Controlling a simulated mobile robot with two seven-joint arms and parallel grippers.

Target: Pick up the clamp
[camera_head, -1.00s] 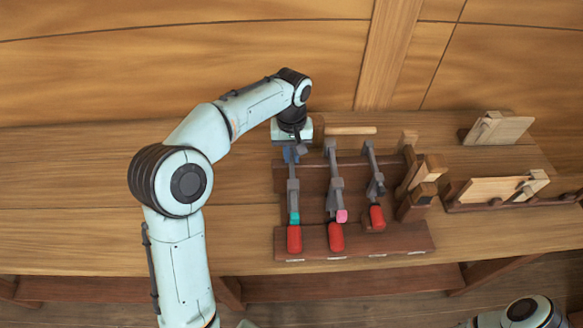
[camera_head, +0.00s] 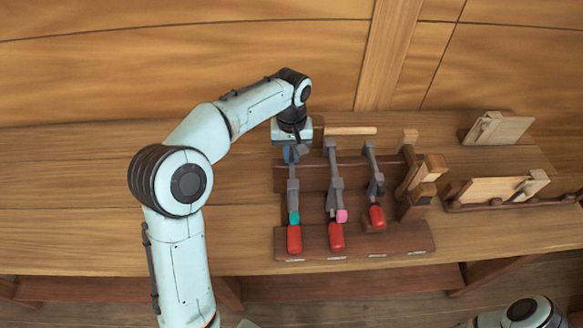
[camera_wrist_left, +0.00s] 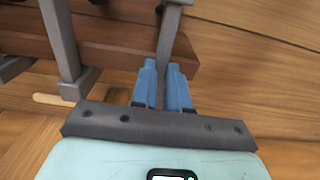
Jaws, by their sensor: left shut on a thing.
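Three bar clamps with red handles rest in a dark wooden rack (camera_head: 400,240) on the bench. The left clamp (camera_head: 293,205) has a teal mark, the middle clamp (camera_head: 336,200) a pink mark, and the right clamp (camera_head: 375,190) a dark sliding jaw. My left gripper (camera_head: 290,153) is at the far end of the left clamp. In the left wrist view its blue fingers (camera_wrist_left: 164,90) are shut on the grey bar of the left clamp (camera_wrist_left: 170,45). The clamp still lies along the rack. My right gripper is not in view.
Wooden blocks (camera_head: 425,170) stand at the rack's right end. A light wooden rod (camera_head: 350,130) lies behind the rack. Wooden planes or blocks (camera_head: 497,128) sit at the right. The bench left of the rack is clear; the planked hull wall (camera_head: 200,70) rises behind.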

